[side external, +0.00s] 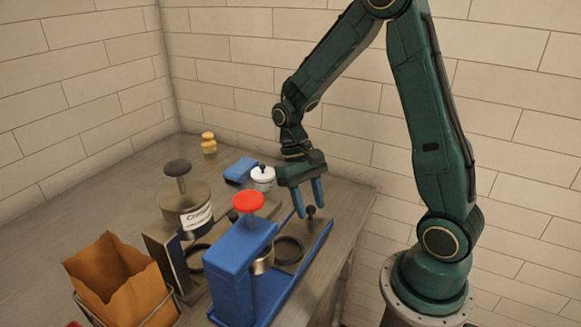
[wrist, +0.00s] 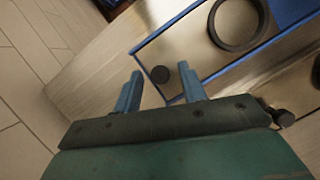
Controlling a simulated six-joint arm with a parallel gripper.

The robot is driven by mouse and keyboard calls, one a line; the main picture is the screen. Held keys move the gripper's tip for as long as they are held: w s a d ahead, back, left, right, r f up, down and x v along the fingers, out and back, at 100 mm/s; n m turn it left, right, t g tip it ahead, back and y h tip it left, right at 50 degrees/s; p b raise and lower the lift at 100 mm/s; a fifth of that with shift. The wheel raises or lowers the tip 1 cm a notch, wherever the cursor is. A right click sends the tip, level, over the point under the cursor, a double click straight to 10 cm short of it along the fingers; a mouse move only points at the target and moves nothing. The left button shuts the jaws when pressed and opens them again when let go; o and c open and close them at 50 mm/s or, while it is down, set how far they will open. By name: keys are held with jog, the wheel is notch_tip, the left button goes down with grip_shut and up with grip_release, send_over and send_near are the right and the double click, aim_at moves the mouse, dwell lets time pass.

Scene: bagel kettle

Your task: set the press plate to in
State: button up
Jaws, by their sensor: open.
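The blue press (side external: 240,262) stands on the table with a red knob (side external: 249,202) on top. Its flat plate lies low along a blue-edged base, with a dark ring (side external: 289,250) beside the metal press head, not directly under it. The ring also shows in the wrist view (wrist: 262,22). A small black knob (side external: 311,212) stands at the plate's far end, and also in the wrist view (wrist: 160,74). My gripper (side external: 310,208) is open and points down at this knob. In the wrist view the knob appears between the fingertips (wrist: 161,80); contact cannot be told.
A second, grey-brown press (side external: 186,210) with a paper label stands left of the blue one. A brown paper bag (side external: 120,278) in a wire holder is at front left. A white lidded pot (side external: 262,176), a blue block (side external: 240,169) and a yellow jar (side external: 209,143) stand behind.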

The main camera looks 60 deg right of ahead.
jog(key=shift+s+f, duration=0.1)
jog(key=shift+f, duration=0.05)
grip_shut()
send_near(291, 253)
jog(key=shift+x, duration=2.55)
grip_release()
jog(key=v, duration=1.3)
jog(key=shift+r, duration=0.4)
